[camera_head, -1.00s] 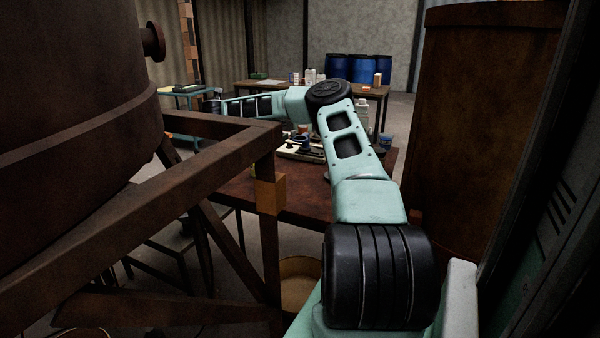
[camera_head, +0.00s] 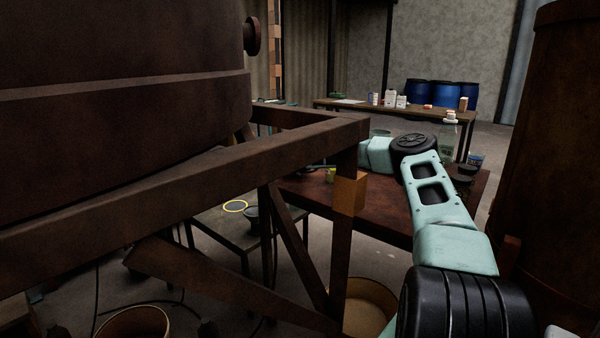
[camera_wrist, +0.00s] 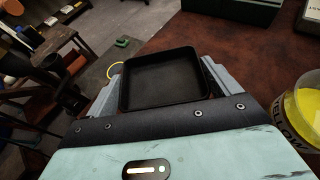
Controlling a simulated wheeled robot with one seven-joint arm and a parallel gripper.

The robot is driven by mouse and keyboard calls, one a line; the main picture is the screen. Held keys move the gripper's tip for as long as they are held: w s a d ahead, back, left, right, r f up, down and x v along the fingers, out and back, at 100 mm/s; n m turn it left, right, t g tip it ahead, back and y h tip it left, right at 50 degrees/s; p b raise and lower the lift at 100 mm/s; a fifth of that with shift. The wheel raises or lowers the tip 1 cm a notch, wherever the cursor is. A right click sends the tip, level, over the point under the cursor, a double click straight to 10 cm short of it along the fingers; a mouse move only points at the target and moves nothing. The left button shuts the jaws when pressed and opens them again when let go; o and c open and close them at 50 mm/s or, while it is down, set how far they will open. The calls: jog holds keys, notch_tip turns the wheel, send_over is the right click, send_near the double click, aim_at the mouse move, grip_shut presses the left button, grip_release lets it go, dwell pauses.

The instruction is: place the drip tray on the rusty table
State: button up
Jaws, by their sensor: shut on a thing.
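The drip tray is a black, shallow square tray (camera_wrist: 163,80) in the wrist view. My gripper (camera_wrist: 160,72) is shut on it, with a grey finger at its left and right sides. The tray looks empty and roughly level. The rusty table (camera_wrist: 225,40) has a red-brown top beneath and beyond the tray; the table's left edge runs close by the tray. I cannot tell whether the tray touches the top. In the head view the rusty table (camera_head: 395,209) stands behind a brown frame, and my gripper and the tray are hidden.
A rusty vat (camera_head: 110,100) on a beam frame (camera_head: 180,180) fills the left. A dark stool (camera_head: 222,230) with a yellow ring stands left of the table.

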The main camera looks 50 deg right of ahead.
notch_tip(320, 180, down, 3)
jog(key=shift+f, duration=0.2)
jog(key=o, duration=0.8)
jog(key=shift+s+r, duration=0.1)
jog(key=shift+v, duration=3.75)
